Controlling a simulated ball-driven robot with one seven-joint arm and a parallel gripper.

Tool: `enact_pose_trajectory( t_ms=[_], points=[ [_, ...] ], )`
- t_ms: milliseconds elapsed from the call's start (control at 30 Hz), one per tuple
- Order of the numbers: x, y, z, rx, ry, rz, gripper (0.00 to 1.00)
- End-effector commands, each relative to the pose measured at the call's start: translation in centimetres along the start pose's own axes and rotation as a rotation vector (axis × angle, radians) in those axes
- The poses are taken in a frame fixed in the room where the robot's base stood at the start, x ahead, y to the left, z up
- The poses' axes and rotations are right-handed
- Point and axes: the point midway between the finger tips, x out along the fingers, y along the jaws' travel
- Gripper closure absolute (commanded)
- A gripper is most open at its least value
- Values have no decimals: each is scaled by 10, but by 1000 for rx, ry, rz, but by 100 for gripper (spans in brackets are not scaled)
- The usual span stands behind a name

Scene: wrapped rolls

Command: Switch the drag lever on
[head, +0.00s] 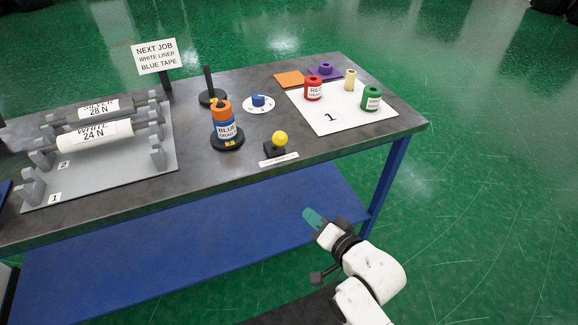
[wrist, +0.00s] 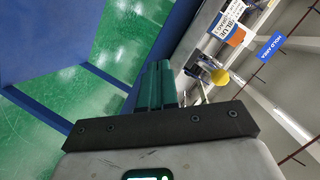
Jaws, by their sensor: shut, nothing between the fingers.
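The drag lever (head: 277,145) stands on the bench near its front edge, a yellow ball knob on a dark base. A white label strip lies in front of it, too small to read. In the wrist view the yellow knob (wrist: 219,77) shows right of my fingers, with a gap between. I cannot tell from its tilt whether the lever is on or off. My gripper (head: 311,215), with green fingers, is shut and empty. It is in front of the bench, below the bench top's edge in the head view, apart from the lever.
A blue-labelled spool (head: 224,125) with an orange top stands on a black base left of the lever. Red and green spools stand on a white sheet (head: 333,118) at right. White and silver rolls rest on a grey rack (head: 110,172).

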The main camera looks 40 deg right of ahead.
Motion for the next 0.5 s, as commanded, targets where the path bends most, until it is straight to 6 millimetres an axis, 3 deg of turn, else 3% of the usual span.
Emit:
enact_pose_trajectory(
  t_ms=[200,500],
  points=[
    [13,-4,-10,232,154,-256,100],
    [1,-14,-24,472,256,-585,100]
  ],
)
